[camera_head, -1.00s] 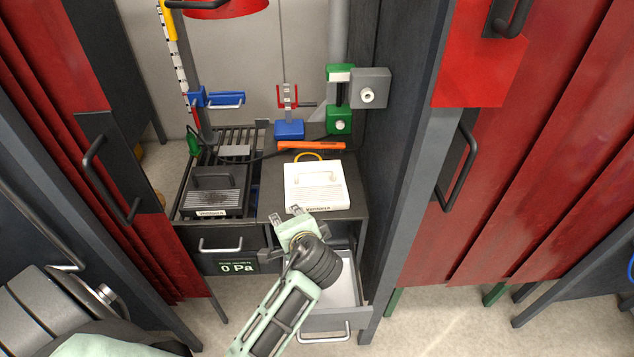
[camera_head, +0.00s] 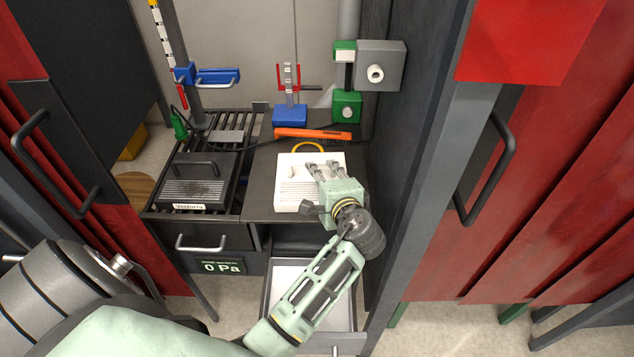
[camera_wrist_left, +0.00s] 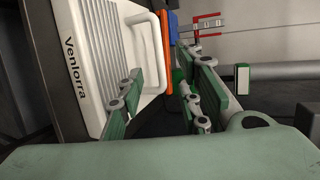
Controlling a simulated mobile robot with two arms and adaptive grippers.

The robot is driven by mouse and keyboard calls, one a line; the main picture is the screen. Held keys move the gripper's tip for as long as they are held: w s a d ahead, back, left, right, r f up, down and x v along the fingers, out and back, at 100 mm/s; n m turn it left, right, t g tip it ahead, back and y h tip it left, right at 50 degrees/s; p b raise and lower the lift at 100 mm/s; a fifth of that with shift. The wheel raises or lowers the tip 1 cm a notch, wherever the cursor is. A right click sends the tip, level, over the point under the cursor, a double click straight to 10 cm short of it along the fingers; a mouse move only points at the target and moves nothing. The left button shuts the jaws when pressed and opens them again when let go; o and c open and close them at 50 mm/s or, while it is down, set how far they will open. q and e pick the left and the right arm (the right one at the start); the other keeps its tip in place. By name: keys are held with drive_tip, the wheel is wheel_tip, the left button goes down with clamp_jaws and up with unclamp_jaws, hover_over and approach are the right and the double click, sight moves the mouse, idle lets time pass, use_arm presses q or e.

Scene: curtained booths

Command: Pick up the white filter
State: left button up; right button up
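The white filter (camera_head: 290,190) is a flat ribbed block with a loop handle, lying on the dark bench top. In the left wrist view the filter (camera_wrist_left: 90,60) fills the upper left, with its label and white handle (camera_wrist_left: 150,45) showing. My left gripper (camera_head: 324,170) is over the right part of the filter in the head view and hides part of its handle. Its fingers are apart with nothing between them; the wrist view shows the open gap (camera_wrist_left: 160,98) just below the handle. I cannot tell whether a finger touches the filter. My right gripper is out of view.
A black filter-like block (camera_head: 195,185) sits on the rack to the left. An orange bar (camera_head: 310,133), a blue-based stand (camera_head: 290,115) and a green clamp (camera_head: 346,108) stand behind. A dark panel (camera_head: 420,180) closes the right side. An open drawer (camera_head: 285,275) lies below.

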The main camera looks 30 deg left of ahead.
sight(313, 179)
use_arm(q)
drive_tip(key=shift+w+a+f, duration=0.2)
drive_tip(key=shift+w+f, duration=0.1)
drive_tip(key=shift+w, duration=0.05)
drive_tip(key=shift+w+a, duration=0.25)
drive_tip(key=shift+a, duration=0.05)
drive_tip(key=shift+w+a+f+p, duration=0.15)
drive_tip(key=shift+w+a+p, duration=0.05)
drive_tip(key=shift+a+p, duration=0.45)
drive_tip(key=p+x, duration=0.1)
drive_tip(key=x, duration=0.3)
drive_tip(key=shift+w+a+f, duration=0.1)
drive_tip(key=shift+a+f, duration=0.05)
drive_tip(key=shift+w+a+f, duration=0.1)
drive_tip(key=shift+a+f, duration=0.05)
drive_tip(key=shift+a, duration=0.05)
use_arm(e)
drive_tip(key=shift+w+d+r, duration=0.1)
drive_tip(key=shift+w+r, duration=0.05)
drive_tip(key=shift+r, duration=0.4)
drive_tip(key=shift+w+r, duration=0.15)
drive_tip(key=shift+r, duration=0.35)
use_arm(q)
clamp_jaws()
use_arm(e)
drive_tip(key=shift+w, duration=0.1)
